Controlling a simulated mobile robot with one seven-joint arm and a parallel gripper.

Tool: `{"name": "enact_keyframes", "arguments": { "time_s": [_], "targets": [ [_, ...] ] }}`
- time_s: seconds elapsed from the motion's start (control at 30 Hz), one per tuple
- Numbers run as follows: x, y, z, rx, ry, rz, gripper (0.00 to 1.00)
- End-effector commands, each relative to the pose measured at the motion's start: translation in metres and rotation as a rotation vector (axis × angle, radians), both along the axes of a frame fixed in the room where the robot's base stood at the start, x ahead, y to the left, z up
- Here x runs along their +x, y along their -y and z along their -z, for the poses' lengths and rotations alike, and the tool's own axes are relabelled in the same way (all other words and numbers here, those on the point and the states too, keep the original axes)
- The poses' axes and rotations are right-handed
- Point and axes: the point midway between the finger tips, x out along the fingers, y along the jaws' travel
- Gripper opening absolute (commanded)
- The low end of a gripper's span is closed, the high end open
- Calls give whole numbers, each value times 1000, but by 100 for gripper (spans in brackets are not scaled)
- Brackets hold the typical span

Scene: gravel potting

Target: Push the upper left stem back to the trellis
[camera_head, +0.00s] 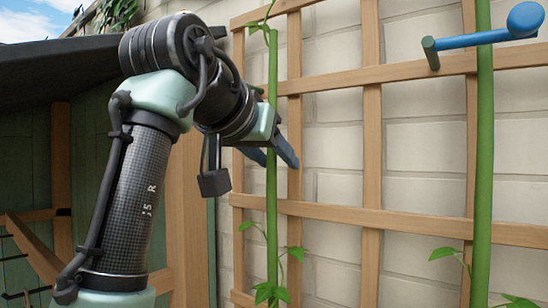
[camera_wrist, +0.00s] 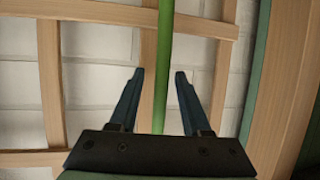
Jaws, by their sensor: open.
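The left stem (camera_head: 271,190) is a thin green pole with leaves at its top and low down, standing upright in front of the wooden trellis (camera_head: 340,212). In the wrist view the stem (camera_wrist: 165,35) runs between my gripper's two dark blue fingers (camera_wrist: 159,75), with clear space on both sides. My gripper (camera_head: 277,160) is open around the upper stem, and the arm reaches in from the left. In the wrist view a vertical slat lies close behind the stem. I cannot tell whether stem and trellis touch.
A thicker green stem (camera_head: 483,170) stands at the right, with a blue and green clip-like holder (camera_head: 465,41) beside its upper part. A pale brick wall (camera_head: 420,150) is behind the trellis. A green wooden shed with a dark roof (camera_head: 50,75) is at the left.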

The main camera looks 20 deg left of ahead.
Motion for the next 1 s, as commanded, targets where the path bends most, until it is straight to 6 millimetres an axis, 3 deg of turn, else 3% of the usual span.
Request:
{"name": "enact_keyframes", "arguments": {
  "time_s": [0.17, 0.5, 0.7, 1.0],
  "targets": [
    [-11, -2, -3, 0, 4, -2, 48],
    [-76, -11, -28, 2, 4, -1, 48],
    [-105, -15, -43, 1, 2, 0, 48],
    [-117, -17, -50, 0, -1, 0, 48]
  ]
}}
